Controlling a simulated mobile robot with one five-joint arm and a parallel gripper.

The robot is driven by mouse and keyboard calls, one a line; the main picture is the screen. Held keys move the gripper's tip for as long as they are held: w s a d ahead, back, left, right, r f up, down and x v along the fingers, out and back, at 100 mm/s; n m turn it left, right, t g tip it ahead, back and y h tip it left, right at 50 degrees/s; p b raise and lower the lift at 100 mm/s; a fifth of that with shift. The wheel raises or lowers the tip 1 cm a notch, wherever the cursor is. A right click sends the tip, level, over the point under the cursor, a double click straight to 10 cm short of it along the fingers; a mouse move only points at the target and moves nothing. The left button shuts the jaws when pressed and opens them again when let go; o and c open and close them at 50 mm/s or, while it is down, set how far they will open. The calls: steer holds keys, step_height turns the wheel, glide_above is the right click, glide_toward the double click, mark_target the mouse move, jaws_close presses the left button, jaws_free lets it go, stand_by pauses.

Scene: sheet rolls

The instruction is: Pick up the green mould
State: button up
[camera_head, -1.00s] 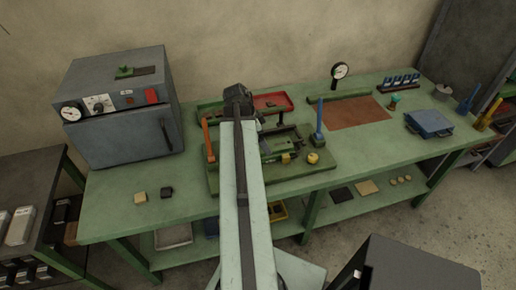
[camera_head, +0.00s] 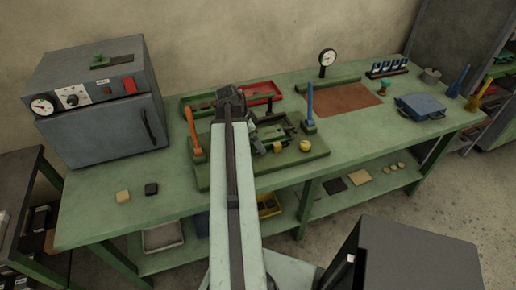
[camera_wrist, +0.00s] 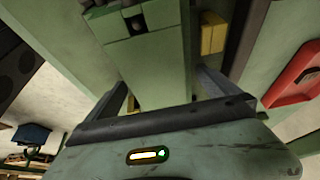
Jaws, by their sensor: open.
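My gripper (camera_head: 232,98) hangs over the back left of the green roll machine (camera_head: 275,134) on the bench. In the wrist view its two fingers (camera_wrist: 160,80) stand apart, with a green surface showing between and beyond them. I cannot tell whether that surface is a mould or part of the machine. A small green piece (camera_head: 99,62) lies on top of the grey oven at the left, far from my gripper. I cannot tell for sure which green thing is the mould. My arm hides part of the machine.
An orange lever (camera_head: 194,132) and a blue lever (camera_head: 309,107) stand upright at the machine. A red tray (camera_head: 262,91) lies behind it. A blue flat piece with handles (camera_head: 420,107) lies at the right. The bench front (camera_head: 185,190) is partly clear.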

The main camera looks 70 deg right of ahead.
steer(key=shift+r, duration=0.1)
steer(key=c, duration=2)
steer(key=shift+d+r+p, duration=0.1)
steer(key=shift+r+p, duration=0.05)
steer(key=shift+p, duration=0.25)
steer(key=shift+c, duration=0.2)
step_height(320, 180, up, 10)
steer(key=p, duration=0.9)
steer(key=shift+p, duration=0.4)
